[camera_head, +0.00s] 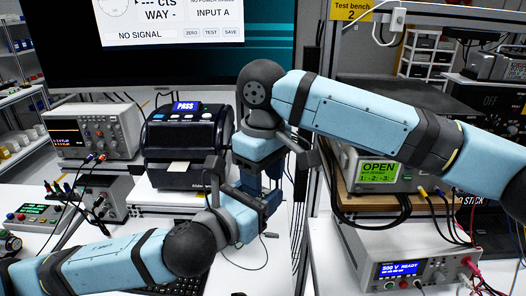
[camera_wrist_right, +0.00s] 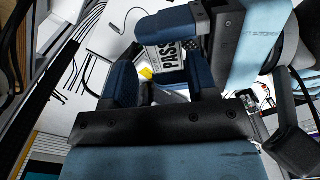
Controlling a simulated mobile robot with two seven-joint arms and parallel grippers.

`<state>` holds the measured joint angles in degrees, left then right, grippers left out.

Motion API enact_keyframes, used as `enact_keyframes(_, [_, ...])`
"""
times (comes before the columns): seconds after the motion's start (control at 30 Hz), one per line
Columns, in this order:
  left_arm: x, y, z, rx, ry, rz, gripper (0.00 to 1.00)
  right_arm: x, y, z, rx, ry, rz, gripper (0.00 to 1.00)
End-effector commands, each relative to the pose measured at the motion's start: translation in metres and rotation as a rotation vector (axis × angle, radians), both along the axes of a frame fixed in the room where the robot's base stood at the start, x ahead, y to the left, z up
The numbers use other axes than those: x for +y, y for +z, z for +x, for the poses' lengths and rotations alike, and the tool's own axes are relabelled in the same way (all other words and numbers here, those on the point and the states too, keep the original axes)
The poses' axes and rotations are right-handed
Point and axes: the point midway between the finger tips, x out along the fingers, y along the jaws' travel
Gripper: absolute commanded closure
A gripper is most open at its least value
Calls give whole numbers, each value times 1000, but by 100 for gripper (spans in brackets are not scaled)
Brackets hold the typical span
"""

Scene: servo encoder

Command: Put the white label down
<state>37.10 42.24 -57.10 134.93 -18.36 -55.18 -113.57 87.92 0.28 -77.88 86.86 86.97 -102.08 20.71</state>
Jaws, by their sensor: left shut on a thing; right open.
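The white label (camera_wrist_right: 166,57), printed PASS in black, shows in the right wrist view. My left gripper (camera_wrist_right: 182,42) is shut on it and comes in from the right there. In the head view my left gripper (camera_head: 248,192) meets my right gripper (camera_head: 270,186) in front of the label printer, and I cannot make out the label between them. My right gripper is open in its wrist view (camera_wrist_right: 165,82), with its blue fingers on either side of the label's near edge. I cannot tell whether they touch it.
The dark label printer (camera_head: 185,140) shows PASS on its screen, with a pale slip at its front. An oscilloscope (camera_head: 95,133) stands left. A green-screen meter (camera_head: 375,170) and a 500 V tester (camera_head: 415,262) stand right. Cables hang at both sides. White bench shows in front.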

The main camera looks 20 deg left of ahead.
Motion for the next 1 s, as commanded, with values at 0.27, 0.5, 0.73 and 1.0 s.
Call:
enact_keyframes(0.27, [0, 0, 0, 0, 0, 0, 66, 0, -18, 0, -1, 1, 0, 47])
enact_keyframes(0.5, [0, 0, 0, 0, 0, 0, 66, 0, -19, 0, -1, 0, 0, 47])
enact_keyframes(0.73, [0, 0, 0, 0, 0, 0, 66, -1, -18, 1, -2, -2, -1, 84])
enact_keyframes(1.0, [0, 0, -1, 0, 0, 0, 21, -2, -18, 2, -3, -5, -1, 86])
